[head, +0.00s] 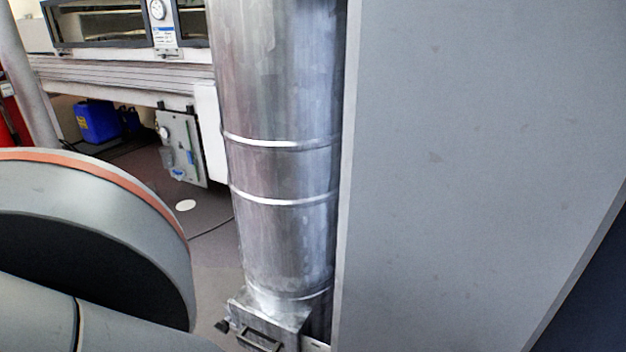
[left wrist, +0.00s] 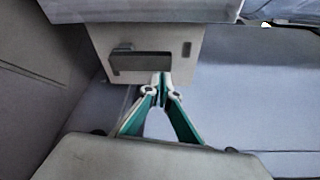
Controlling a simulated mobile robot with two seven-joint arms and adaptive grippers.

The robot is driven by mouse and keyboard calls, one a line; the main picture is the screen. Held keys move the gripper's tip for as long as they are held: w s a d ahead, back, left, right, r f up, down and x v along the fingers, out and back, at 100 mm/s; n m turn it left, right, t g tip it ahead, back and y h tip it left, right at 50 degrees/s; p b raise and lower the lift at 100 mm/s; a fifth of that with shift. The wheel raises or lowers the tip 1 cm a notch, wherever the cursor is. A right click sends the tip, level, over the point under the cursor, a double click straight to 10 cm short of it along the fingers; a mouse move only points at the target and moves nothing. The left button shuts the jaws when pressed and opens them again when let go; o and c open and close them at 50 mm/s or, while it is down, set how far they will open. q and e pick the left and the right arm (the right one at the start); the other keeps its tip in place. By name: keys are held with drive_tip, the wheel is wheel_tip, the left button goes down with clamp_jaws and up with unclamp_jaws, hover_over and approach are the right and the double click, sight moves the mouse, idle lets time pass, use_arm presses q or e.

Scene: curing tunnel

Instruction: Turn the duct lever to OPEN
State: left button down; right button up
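The metal duct (head: 285,140) stands upright in the middle of the head view. At its foot is a metal box (head: 285,320) with a dark bar-shaped handle (head: 258,339) and a dark knob (head: 222,325) at its left. I cannot tell which of these is the lever, and no OPEN mark is readable. In the left wrist view, a pale plate (left wrist: 192,70) carries a dark handle (left wrist: 140,61). My left gripper (left wrist: 161,82) has its green-sided fingers brought together, tips at the plate's lower edge near the handle's right end. I see nothing between them; contact is unclear. My right gripper is out of view.
A large grey panel (head: 470,150) stands close on the duct's right. My own arm fills the lower left. Behind are a machine with a gauge (head: 157,9), a hanging control plate (head: 180,150) and a blue canister (head: 97,121). Some floor is clear left of the duct.

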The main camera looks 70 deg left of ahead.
use_arm(q)
drive_tip(key=w+d, duration=0.3)
drive_tip(key=v, duration=1)
drive_tip(key=shift+s+f, duration=0.2)
drive_tip(key=shift+f, duration=0.1)
